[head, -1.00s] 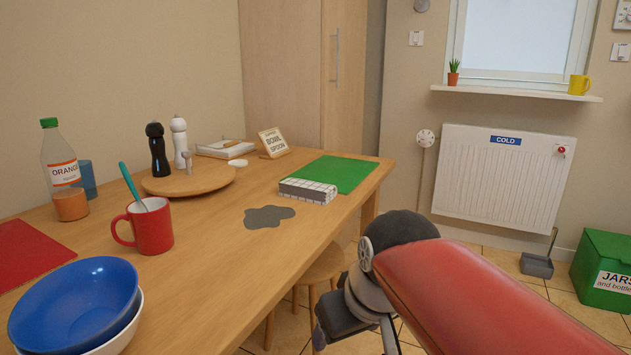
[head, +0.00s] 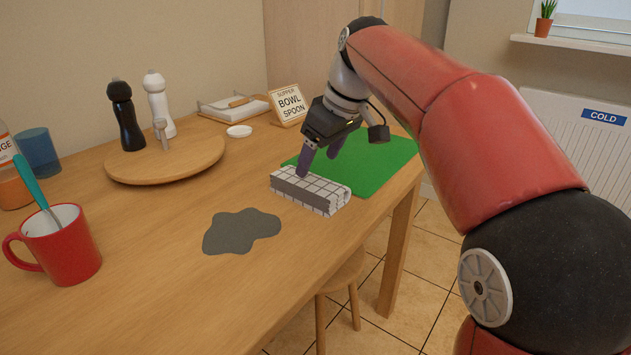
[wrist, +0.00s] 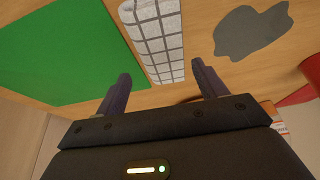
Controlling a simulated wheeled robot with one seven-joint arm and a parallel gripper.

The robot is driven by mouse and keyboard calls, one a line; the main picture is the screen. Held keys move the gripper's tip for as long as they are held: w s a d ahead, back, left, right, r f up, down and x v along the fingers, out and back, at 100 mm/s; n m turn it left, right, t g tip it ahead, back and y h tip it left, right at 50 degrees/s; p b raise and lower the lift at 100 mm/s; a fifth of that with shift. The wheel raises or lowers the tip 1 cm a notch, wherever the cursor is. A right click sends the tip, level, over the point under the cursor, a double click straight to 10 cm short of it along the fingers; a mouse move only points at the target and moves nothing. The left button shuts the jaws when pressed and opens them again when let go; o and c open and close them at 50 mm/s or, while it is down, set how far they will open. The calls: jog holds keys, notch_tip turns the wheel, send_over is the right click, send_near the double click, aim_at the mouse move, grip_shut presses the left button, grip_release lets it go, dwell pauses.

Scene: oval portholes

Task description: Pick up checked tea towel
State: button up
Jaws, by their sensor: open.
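The checked tea towel (head: 318,191) is a folded white block with dark grid lines. It lies on the wooden table, against the near edge of the green mat (head: 385,165). My gripper (head: 318,164) is over the towel's back side, fingers pointing down. In the wrist view the towel (wrist: 157,38) lies ahead of and between the two spread fingers of my gripper (wrist: 162,88), with nothing held. Whether a fingertip touches the towel cannot be told.
A grey spill-shaped patch (head: 241,231) lies nearer on the table. A red mug (head: 65,250) with a teal-handled spoon stands at left. A round board (head: 168,161) holds the black and white mills. A sign (head: 289,104) stands behind. A stool (head: 345,285) is below the table edge.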

aim_at(309, 179)
jog(key=x, duration=0.6)
jog(key=shift+a+f+b, duration=0.2)
jog(key=shift+f+b, duration=0.1)
jog(key=shift+b, duration=0.1)
jog(key=c, duration=0.6)
jog(key=shift+c, duration=0.2)
jog(key=shift+r, duration=0.15)
notch_tip(309, 179, up, 20)
jog(key=p, duration=0.5)
